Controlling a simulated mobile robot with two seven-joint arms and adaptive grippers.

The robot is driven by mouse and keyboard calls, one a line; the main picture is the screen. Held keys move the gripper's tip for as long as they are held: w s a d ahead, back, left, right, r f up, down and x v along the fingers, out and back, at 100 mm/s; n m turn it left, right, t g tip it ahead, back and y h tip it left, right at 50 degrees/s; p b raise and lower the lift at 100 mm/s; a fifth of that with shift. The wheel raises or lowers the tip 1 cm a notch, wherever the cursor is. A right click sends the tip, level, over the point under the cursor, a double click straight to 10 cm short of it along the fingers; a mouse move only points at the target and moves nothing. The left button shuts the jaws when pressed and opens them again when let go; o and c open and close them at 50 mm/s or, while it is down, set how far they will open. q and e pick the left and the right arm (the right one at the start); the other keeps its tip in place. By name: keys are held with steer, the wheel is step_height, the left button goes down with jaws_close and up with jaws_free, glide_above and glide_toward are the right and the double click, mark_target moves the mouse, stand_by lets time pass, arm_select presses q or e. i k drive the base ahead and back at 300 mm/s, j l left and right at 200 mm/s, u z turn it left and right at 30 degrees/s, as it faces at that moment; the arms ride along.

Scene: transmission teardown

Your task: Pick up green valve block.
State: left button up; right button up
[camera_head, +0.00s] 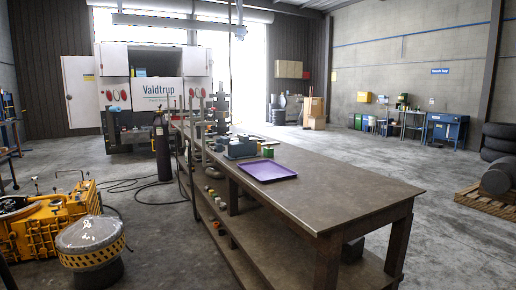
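A purple tray (251,178) lies on the long brown workbench (330,195) and looks empty. Just behind it stands a small green piece (268,152), next to a larger blue-green block-like part (239,148). Both are small in the picture, and I cannot tell for certain which one is the green valve block. Neither of my grippers shows in the head view, and no arm of mine is near the bench.
A yellow transmission housing (48,232) and a domed grey drum with a striped band (90,240) stand at the left. A dark gas cylinder (162,150) stands beside the bench with hoses on the floor.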

mark_target(268, 153)
steer(key=i+l+z, duration=0.3)
steer(key=l+z, duration=0.2)
steer(key=i+l+z, duration=0.75)
steer(key=z, duration=0.2)
steer(key=i+z, duration=0.65)
steer(key=i, duration=1.35)
steer(key=i+u, duration=0.15)
steer(key=i, duration=0.3)
steer(key=i+l+u, duration=0.15)
steer(key=i, duration=0.35)
steer(key=i+l+u, duration=0.15)
steer(key=i, duration=0.3)
steer(key=i+j+u, duration=0.1)
steer(key=i+u, duration=0.55)
steer(key=u, duration=0.15)
steer(key=i+u, duration=0.4)
steer(key=i+j+u, duration=0.1)
steer(key=i+u, duration=0.85)
steer(key=u, duration=0.15)
